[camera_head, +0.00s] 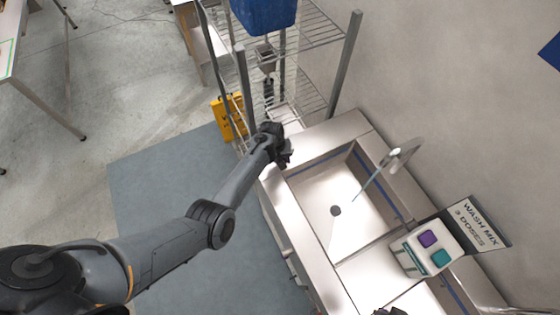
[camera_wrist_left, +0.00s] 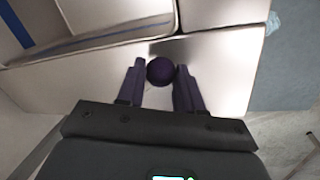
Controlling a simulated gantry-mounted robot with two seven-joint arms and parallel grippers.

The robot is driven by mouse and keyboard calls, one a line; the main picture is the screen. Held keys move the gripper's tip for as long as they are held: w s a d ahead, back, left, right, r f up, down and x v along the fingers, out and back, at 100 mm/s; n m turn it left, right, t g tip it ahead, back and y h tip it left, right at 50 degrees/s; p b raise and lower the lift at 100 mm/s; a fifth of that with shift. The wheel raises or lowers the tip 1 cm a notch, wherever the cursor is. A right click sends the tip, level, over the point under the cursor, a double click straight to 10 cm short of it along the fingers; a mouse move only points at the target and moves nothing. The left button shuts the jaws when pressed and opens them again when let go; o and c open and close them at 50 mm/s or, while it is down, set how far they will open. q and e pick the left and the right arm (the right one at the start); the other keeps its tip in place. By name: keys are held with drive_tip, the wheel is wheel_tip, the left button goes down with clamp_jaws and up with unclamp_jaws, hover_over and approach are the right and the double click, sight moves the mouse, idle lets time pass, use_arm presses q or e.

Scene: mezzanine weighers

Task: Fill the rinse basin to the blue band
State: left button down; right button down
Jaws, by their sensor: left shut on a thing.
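The steel rinse basin (camera_head: 318,198) is set in the counter at the right in the head view, its round drain (camera_head: 335,210) showing on the floor. A blue band (camera_head: 387,192) runs along its inner wall; the wrist view also shows the band (camera_wrist_left: 120,38). A thin stream seems to fall from the tap (camera_head: 400,154) into the basin. How high any water stands is hard to tell. My left gripper (camera_head: 284,152) is at the basin's far left corner, shut on a dark purple round knob (camera_wrist_left: 160,70). A dark piece at the bottom edge may be my right gripper (camera_head: 390,312).
A white dispenser (camera_head: 408,262) with a purple and a teal button stands right of the basin, by a sign (camera_head: 480,222) reading "WASH MIX 3 DOSES". A wire rack (camera_head: 350,60) with a blue bin (camera_head: 262,14) stands behind my left gripper. A yellow object (camera_head: 228,118) is beside the rack.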

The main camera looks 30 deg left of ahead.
use_arm(q)
drive_tip(key=shift+d+n+p, duration=0.35)
drive_tip(key=shift+n, duration=0.65)
drive_tip(key=shift+w+d+n, duration=0.1)
drive_tip(key=shift+d+n, duration=0.1)
drive_tip(key=shift+n, duration=0.2)
drive_tip(key=shift+f, duration=0.1)
drive_tip(key=c, duration=1.1)
unclamp_jaws()
drive_tip(key=shift+c, duration=0.2)
drive_tip(key=o, duration=0.4)
drive_tip(key=shift+a, duration=0.15)
drive_tip(key=shift+d, duration=0.2)
drive_tip(key=shift+r, duration=0.25)
